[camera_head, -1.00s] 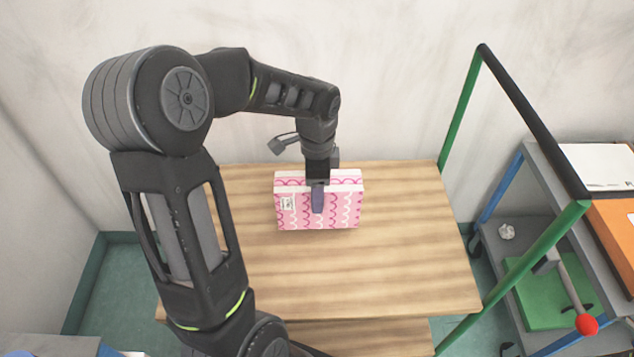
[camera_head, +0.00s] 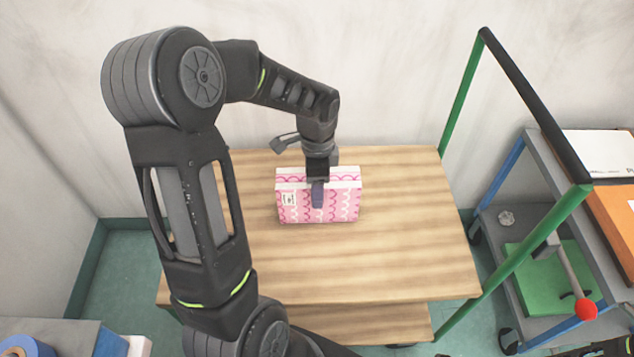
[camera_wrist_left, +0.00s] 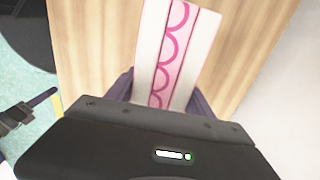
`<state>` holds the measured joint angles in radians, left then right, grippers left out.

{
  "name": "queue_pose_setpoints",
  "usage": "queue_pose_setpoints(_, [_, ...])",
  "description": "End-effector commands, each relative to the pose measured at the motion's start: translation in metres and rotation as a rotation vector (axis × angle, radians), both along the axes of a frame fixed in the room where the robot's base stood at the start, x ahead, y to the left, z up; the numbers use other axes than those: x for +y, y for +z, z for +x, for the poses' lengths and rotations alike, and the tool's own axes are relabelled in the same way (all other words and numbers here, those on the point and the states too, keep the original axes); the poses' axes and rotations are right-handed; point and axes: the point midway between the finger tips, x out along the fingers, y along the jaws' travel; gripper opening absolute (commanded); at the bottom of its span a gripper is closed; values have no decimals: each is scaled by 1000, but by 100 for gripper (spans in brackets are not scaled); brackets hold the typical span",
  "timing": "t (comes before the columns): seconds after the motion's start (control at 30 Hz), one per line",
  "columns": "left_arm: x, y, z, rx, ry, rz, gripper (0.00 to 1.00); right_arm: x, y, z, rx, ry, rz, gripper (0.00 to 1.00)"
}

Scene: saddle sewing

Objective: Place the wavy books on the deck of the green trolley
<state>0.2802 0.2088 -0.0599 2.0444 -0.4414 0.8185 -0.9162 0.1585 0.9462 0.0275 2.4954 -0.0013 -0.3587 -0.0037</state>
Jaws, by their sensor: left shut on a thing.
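A pink and white book with a wavy pattern (camera_head: 338,206) stands upright on the wooden deck (camera_head: 380,255) of the green trolley, towards its back; I cannot tell whether it touches the deck. My left gripper (camera_head: 318,194) is shut on it from above, with one finger visible across its front face. In the left wrist view the book's white and pink spine (camera_wrist_left: 172,60) lies between the two dark fingers (camera_wrist_left: 160,95).
The trolley's green frame with a black handle (camera_head: 535,105) rises at the deck's right end. A grey cart (camera_head: 570,165) with a white item and an orange item stands beyond it. The deck is clear in front of and right of the book. A blue roll (camera_head: 25,346) shows at lower left.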

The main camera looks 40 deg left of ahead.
Motion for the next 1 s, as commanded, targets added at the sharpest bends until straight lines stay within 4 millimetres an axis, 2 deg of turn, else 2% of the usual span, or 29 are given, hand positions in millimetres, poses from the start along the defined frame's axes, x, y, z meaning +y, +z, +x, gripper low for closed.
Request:
queue_pose_setpoints(0.17, [0,-2,1,-4,0,0,0,0,-2,0,0,0,0,36])
queue_pose_setpoints(0.2, [0,-3,0,0,0,0,63,0,-2,0,0,0,0,36])
queue_pose_setpoints(0.43, [0,-2,0,0,0,0,82,0,-2,0,0,0,0,36])
queue_pose_setpoints(0.8, [0,3,0,-1,0,1,83,0,1,0,0,0,0,36])
queue_pose_setpoints(1.0, [0,28,1,-4,2,0,83,0,5,0,0,0,0,36])
